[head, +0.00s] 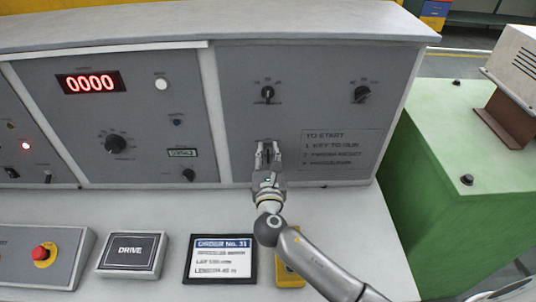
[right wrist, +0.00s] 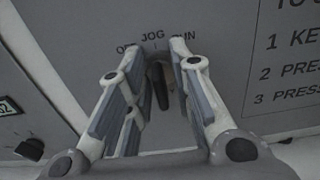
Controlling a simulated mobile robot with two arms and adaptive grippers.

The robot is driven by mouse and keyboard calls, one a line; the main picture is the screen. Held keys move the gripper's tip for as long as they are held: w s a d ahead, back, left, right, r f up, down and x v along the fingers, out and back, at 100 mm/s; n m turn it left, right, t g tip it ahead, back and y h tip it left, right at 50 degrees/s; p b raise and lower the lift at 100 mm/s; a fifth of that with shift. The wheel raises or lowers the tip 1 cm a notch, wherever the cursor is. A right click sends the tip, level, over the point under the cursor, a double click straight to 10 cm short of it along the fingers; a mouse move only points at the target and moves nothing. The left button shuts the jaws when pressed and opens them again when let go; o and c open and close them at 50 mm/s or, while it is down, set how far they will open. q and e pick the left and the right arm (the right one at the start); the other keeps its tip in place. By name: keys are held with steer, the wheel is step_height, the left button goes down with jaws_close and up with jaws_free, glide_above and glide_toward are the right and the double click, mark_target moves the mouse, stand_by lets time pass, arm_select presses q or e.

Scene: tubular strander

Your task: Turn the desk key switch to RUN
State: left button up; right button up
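The desk key switch (right wrist: 160,86) shows in the right wrist view as a dark upright piece below the labels OFF, JOG and RUN (right wrist: 155,37). It stands roughly under JOG; its exact angle is partly hidden. My right gripper (head: 268,150) is at the lower left of the right-hand grey panel, in front of the switch. In the right wrist view its two fingers (right wrist: 165,65) are apart, one on each side of the key, with gaps visible; I see no clear contact. My left gripper is not in view.
Two dark knobs (head: 267,94) (head: 362,93) sit higher on the panel. A start notice (head: 344,148) is printed to the right. On the desk are a DRIVE box (head: 131,255), a framed card (head: 220,260) and a red emergency button (head: 40,253). A yellow item (head: 287,275) is partly behind my arm.

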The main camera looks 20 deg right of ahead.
jaws_close()
steer(key=shift+m, duration=0.3)
steer(key=m+b, duration=0.1)
steer(key=m, duration=0.2)
steer(key=shift+f+m+b, duration=0.15)
steer(key=shift+m+b, duration=0.15)
steer(key=shift+b, duration=0.1)
steer(key=m+b, duration=0.2)
steer(key=m, duration=0.2)
steer(key=shift+d+m, duration=0.1)
steer(key=shift+m, duration=0.2)
steer(key=shift+o, duration=2.4)
jaws_free()
steer(key=shift+s, duration=0.1)
